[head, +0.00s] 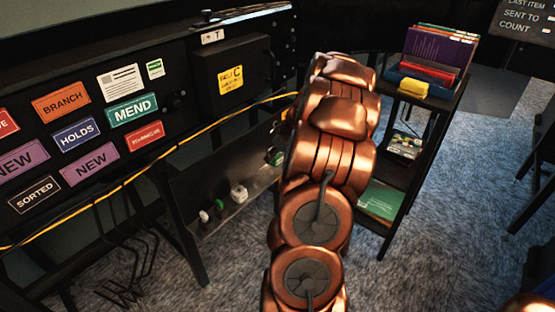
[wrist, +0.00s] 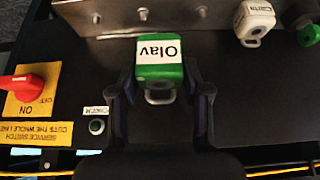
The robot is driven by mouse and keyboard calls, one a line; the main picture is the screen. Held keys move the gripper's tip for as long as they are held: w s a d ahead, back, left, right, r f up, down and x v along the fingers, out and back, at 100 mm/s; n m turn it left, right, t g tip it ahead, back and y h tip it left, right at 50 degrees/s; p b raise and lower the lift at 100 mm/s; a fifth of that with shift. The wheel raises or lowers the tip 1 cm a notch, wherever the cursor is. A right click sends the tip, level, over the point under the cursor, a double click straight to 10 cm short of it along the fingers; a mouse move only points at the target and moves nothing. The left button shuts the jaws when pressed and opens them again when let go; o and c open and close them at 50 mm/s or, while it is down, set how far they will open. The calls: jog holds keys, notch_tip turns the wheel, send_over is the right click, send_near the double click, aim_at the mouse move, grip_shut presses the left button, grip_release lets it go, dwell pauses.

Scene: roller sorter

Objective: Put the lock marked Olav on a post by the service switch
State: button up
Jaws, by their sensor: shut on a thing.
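In the wrist view, my gripper (wrist: 161,85) is shut on the green lock marked Olav (wrist: 153,72), with one dark finger at each side. Its white label faces the camera, upside down, and its grey shackle points to the bottom of the picture. I cannot tell whether the lock touches the panel or rail behind it. The service switch (wrist: 20,82), a red knob on a yellow plate, is at the left. Several small round stubs (wrist: 143,14) show on the metal rail at the top; I cannot tell whether these are posts. In the head view my arm hides the gripper.
A white lock marked Carts (wrist: 255,20) and another green lock (wrist: 308,36) are at the upper right of the wrist view. A round green button (wrist: 96,127) is beside my gripper. In the head view, small locks (head: 239,193) sit along a low ledge left of my arm.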

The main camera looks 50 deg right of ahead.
jog(key=w, duration=0.1)
jog(key=w+d, duration=0.1)
jog(key=w+d+f+p, duration=0.1)
jog(key=w, duration=0.1)
jog(key=shift+d+f, duration=0.1)
jog(key=shift+d, duration=0.15)
jog(key=shift+f, duration=0.15)
jog(key=shift+f, duration=1.9)
jog(key=shift+f+b, duration=1.8)
jog(key=shift+b, duration=0.4)
jog(key=o, duration=1.3)
